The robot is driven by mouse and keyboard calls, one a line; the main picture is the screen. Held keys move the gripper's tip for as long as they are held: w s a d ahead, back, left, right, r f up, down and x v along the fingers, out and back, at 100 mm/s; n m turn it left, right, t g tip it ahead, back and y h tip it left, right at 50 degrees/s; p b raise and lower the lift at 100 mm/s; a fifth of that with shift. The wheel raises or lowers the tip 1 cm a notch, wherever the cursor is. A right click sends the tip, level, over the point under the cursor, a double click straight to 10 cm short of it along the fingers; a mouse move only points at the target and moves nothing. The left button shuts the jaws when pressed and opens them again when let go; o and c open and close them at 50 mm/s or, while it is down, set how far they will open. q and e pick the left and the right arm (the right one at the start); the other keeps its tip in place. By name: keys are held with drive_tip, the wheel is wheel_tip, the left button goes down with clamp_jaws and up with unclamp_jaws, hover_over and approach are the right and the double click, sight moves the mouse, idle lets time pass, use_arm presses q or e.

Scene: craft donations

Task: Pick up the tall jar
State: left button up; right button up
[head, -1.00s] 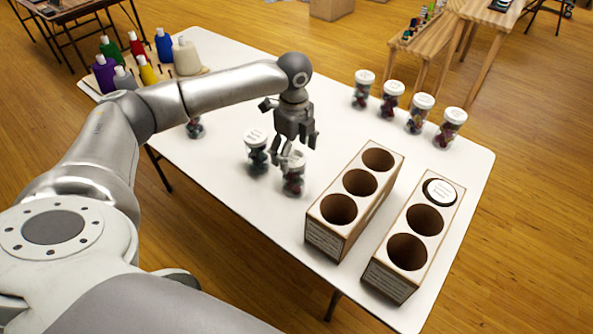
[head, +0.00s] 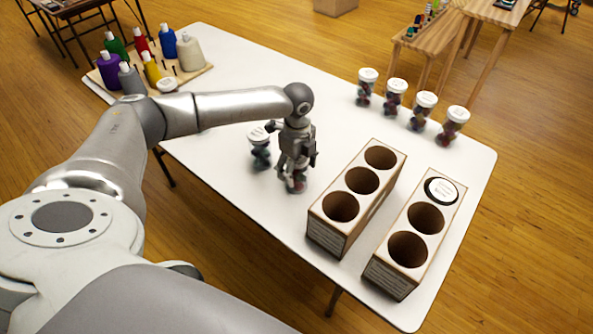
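My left gripper (head: 297,176) is lowered over a clear jar (head: 297,187) with dark and reddish contents near the table's front edge. Its fingers hide the jar's lid and most of its body. I cannot tell whether they press on it. A second white-lidded jar (head: 261,150) stands upright just left of the gripper. Another jar's white lid (head: 168,85) shows behind my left arm. Several white-lidded jars (head: 395,97) stand in a row at the back right. I cannot tell which jar the task calls tall. My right gripper is out of view.
Two cardboard boxes with round holes stand right of the gripper. The nearer box (head: 329,236) has empty holes; the other (head: 384,279) has a white-lidded jar (head: 441,190) in its far hole. Paint bottles (head: 189,52) stand on a board at the back left. The table's middle (head: 250,75) is clear.

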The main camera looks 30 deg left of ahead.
use_arm(q)
drive_tip(key=c, duration=0.7)
